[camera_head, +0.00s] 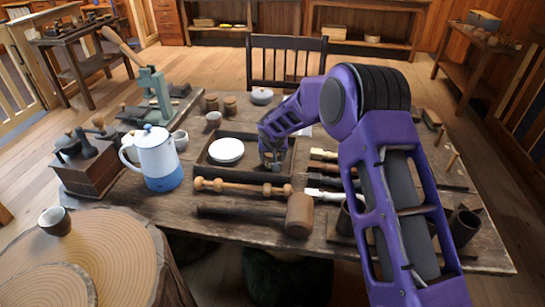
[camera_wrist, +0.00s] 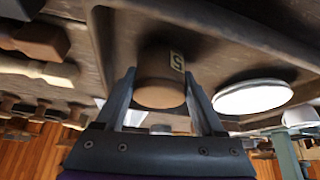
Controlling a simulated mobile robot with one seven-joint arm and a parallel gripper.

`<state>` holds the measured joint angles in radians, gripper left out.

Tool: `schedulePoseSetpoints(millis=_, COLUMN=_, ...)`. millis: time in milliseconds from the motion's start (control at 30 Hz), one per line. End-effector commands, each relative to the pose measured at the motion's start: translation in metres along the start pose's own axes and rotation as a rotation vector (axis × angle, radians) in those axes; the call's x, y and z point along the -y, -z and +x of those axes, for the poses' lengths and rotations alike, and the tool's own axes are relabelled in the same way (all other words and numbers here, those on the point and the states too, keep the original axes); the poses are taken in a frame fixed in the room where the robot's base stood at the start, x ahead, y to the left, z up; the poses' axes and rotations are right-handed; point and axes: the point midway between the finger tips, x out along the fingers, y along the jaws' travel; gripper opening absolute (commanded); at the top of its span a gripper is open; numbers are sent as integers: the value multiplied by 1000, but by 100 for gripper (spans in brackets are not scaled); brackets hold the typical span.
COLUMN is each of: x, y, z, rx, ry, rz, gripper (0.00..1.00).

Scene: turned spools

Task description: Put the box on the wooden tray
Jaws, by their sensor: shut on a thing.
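A small round brown box (camera_wrist: 162,78) with a pale label marked 5 is between the fingers of my gripper (camera_wrist: 160,75) in the wrist view. My gripper is shut on it. In the head view my gripper (camera_head: 272,158) is over the right part of the dark wooden tray (camera_head: 207,177), where the box is mostly hidden. The tray also shows in the wrist view (camera_wrist: 235,22), behind the box. I cannot tell whether the box touches the tray floor.
A white dish (camera_head: 227,150) lies in the tray, left of my gripper. A blue-and-white pot (camera_head: 155,158) stands to the left. A turned wooden spindle (camera_head: 243,188) and a mallet (camera_head: 298,214) lie in front. Chisels (camera_head: 325,169) lie to the right.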

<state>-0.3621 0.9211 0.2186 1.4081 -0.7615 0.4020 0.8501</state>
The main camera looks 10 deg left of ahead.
Motion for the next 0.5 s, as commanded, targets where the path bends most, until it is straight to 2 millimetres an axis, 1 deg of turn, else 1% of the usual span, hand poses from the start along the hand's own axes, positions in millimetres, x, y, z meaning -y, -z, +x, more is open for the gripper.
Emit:
schedulePoseSetpoints(millis=33, x=0, y=0, z=0, rx=0, ry=0, rz=0, gripper=76)
schedulePoseSetpoints(millis=167, x=0, y=0, z=0, rx=0, ry=0, rz=0, gripper=99)
schedulePoseSetpoints(millis=400, x=0, y=0, z=0, rx=0, ry=0, rz=0, gripper=100)
schedulePoseSetpoints(millis=500, x=0, y=2, z=-4, rx=0, ry=0, rz=0, gripper=100)
